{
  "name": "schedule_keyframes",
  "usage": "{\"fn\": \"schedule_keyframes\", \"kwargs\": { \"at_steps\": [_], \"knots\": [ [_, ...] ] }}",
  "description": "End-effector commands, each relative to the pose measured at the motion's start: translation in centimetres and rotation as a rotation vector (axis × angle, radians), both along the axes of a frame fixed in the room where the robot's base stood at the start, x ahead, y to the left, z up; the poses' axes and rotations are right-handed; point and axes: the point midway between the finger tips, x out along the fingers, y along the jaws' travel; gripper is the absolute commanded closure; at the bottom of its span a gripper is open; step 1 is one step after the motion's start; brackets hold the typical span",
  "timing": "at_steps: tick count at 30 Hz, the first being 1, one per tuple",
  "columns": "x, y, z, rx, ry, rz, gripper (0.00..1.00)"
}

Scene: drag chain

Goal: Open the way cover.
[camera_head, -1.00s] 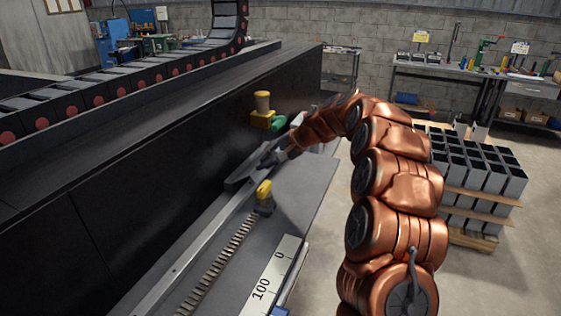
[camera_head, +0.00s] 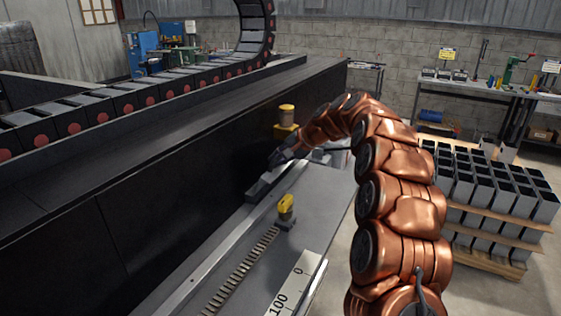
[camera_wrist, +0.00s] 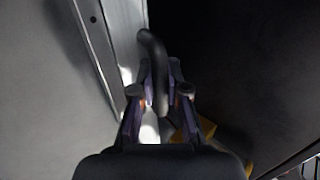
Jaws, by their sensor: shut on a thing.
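The long dark panel (camera_head: 150,225) beside the rail runs along the machine's side in the head view; I cannot tell for sure that this is the way cover. A dark block (camera_head: 262,187) sits on the rail at the panel's foot. My gripper (camera_head: 277,160) is at the far end of that block. In the wrist view my gripper (camera_wrist: 158,98) has its two fingers closed on a dark curved handle (camera_wrist: 150,45), which sticks out past the fingertips.
A light metal rail (camera_head: 200,270) and a grey ledge with a yellow pointer (camera_head: 286,208) and a scale (camera_head: 297,283) lie alongside. A yellow-topped post (camera_head: 286,118) stands behind my gripper. Stacked grey tubes (camera_head: 485,195) on a pallet stand to the right.

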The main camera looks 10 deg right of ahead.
Motion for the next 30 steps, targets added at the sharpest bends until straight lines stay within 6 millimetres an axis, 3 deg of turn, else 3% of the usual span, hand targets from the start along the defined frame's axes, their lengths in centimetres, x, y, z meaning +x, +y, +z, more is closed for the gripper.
{"fn": "schedule_keyframes", "kwargs": {
  "at_steps": [12, 13, 16, 30],
  "knots": [
    [0.07, 0.08, 0.10, 0.001, -0.002, -0.001, 1.00],
    [0.07, 0.08, 0.10, 0.001, -0.002, -0.001, 0.83],
    [0.06, 0.07, 0.09, 0.001, -0.002, -0.001, 0.74],
    [-0.25, -0.27, 0.48, 0.000, -0.001, 0.001, 0.74]
  ]
}}
